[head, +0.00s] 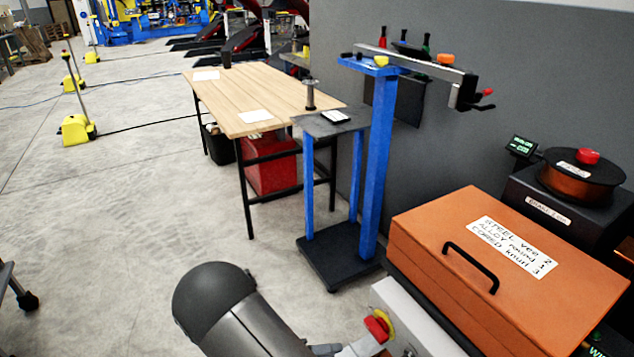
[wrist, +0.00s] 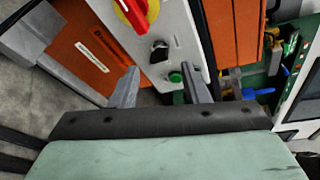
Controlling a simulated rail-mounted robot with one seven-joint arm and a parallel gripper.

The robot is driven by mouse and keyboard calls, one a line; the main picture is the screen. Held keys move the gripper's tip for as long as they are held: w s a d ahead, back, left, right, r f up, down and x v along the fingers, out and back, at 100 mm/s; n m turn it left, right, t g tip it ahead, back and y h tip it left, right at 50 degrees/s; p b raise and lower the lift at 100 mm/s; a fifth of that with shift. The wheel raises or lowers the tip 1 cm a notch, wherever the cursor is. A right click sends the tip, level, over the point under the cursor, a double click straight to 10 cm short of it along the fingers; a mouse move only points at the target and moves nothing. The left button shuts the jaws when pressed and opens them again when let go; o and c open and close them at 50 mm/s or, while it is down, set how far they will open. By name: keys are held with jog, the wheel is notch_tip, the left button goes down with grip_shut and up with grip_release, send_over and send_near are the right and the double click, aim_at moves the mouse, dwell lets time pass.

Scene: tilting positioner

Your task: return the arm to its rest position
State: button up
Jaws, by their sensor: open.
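My gripper (wrist: 158,80) is open, its two grey fingers apart with nothing held between them. In the wrist view it points at a pale control panel (wrist: 172,40). The panel carries a red and yellow rotary switch (wrist: 137,12), a black knob (wrist: 159,51) and a green button (wrist: 175,77). The green button shows between the fingertips; I cannot tell whether anything touches. In the head view my grey arm (head: 250,325) reaches in from the bottom edge towards the red and yellow switch (head: 378,327). The fingers are not clear there.
An orange lidded box (head: 430,240) with a black handle stands close at the right. Behind it is a copper-coloured spool (head: 585,180). A blue stand (head: 377,160) and a wooden-topped table (head: 260,92) stand further back. The floor (head: 110,220) at left is largely clear.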

jog(key=s+d+r+m+g+y+p, duration=0.1)
jog(key=s+d+r+m+y, duration=0.3)
jog(key=r+m, duration=0.4)
jog(key=s+d+r+m+g+y+p, duration=0.1)
jog(key=s+d+r+m+y, duration=0.3)
jog(key=r+m, duration=0.4)
jog(key=s+d+r+m+g+y+p, duration=0.1)
jog(key=s+d+r+m+y, duration=0.3)
jog(key=r+m, duration=0.5)
jog(key=s+m+y+p, duration=0.1)
jog(key=s+m+y, duration=0.1)
jog(key=m, duration=0.8)
jog(key=shift+y, duration=0.8)
